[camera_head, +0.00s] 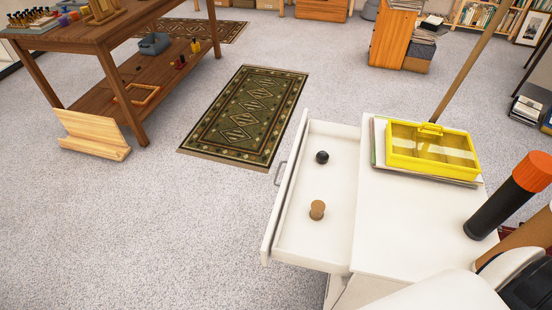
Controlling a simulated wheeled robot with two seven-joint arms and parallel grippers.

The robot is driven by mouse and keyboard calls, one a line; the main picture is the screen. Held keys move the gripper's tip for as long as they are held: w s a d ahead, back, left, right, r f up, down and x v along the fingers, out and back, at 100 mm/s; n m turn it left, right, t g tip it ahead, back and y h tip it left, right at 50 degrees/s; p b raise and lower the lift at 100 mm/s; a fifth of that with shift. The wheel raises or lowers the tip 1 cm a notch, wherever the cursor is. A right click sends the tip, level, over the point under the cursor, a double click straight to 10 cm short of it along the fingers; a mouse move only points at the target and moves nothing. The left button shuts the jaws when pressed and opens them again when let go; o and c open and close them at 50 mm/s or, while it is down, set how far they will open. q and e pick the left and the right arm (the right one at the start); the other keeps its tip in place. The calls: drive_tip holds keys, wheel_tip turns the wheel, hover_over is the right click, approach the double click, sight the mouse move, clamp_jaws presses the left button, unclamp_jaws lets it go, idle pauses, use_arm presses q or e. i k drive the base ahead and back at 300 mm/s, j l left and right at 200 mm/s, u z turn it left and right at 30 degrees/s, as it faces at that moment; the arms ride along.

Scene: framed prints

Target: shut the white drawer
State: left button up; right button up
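The white drawer (336,195) is pulled out toward the left from a white cabinet (400,227) on the right side of the head view. Its front panel, with a grey handle (279,174), stands well away from the cabinet body. A small black ball (322,157) and a light-brown wooden spool (317,210) lie inside the drawer. Neither gripper's fingers can be seen. White and black parts at the lower right look like my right arm and cover the near right part of the cabinet top.
A wooden table (102,45) stands at the upper left. A green patterned rug (246,115) lies beyond the drawer. Grey carpet left of the drawer is clear.

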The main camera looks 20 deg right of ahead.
sight(292, 237)
drive_tip(key=i+j+z, duration=0.1)
drive_tip(key=j, duration=0.3)
drive_tip(key=i+j, duration=0.2)
drive_tip(key=j, duration=0.2)
drive_tip(key=i+j+z, duration=0.15)
drive_tip(key=j, duration=0.25)
drive_tip(key=i+j, duration=0.15)
drive_tip(key=j, duration=0.25)
drive_tip(key=z, duration=1.5)
